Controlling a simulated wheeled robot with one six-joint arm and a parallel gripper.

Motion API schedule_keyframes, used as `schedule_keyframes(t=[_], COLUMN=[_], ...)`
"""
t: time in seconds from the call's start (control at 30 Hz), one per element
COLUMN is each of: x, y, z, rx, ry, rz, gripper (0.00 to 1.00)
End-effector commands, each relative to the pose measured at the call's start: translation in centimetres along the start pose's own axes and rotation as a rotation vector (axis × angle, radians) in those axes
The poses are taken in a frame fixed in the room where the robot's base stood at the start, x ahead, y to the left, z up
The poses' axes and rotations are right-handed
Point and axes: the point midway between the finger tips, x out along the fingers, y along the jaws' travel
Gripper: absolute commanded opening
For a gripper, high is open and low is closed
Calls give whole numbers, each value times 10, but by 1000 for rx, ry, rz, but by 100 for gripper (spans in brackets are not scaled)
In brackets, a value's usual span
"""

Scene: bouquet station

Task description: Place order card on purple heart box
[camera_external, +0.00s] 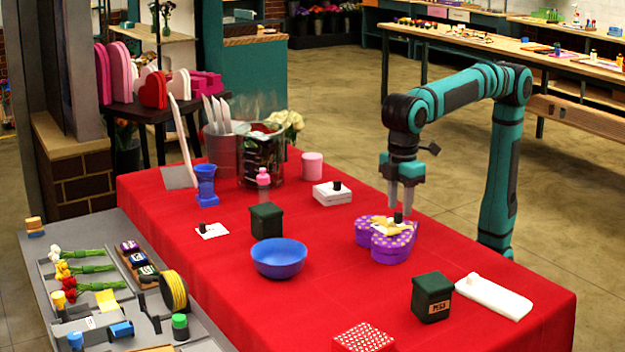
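The purple heart box (388,250), with pale dots and a gold bow, sits on the red table at centre right. A small black knob (398,217) stands on its lid, with a pale patch around it; I cannot clearly tell a card from the bow there. My gripper (401,206) points down just above the heart box. Its two fingers look apart, with their tips close over the knob; no held thing shows clearly between them.
A white box (331,196) with a black knob stands behind the heart box. A blue bowl (279,261), dark green boxes (266,221) (431,300) and a white slab (493,297) stand around it.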

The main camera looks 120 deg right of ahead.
Motion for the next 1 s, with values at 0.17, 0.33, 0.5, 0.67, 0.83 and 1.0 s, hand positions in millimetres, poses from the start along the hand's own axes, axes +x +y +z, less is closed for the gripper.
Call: schedule_keyframes(t=[0.17, 0.33, 0.5, 0.67, 0.83, 1.0], x=[-35, -67, -90, -102, -104, -105], y=[0, 0, 0, 0, 0, 3], z=[0, -1, 0, 0, 0, 4], rx=[0, 0, 0, 0, 0, 0], ry=[3, 2, 1, 1, 0, 25], rz=[-1, 0, 0, 0, 0, -6], gripper=[37, 37, 37, 37, 37, 37])
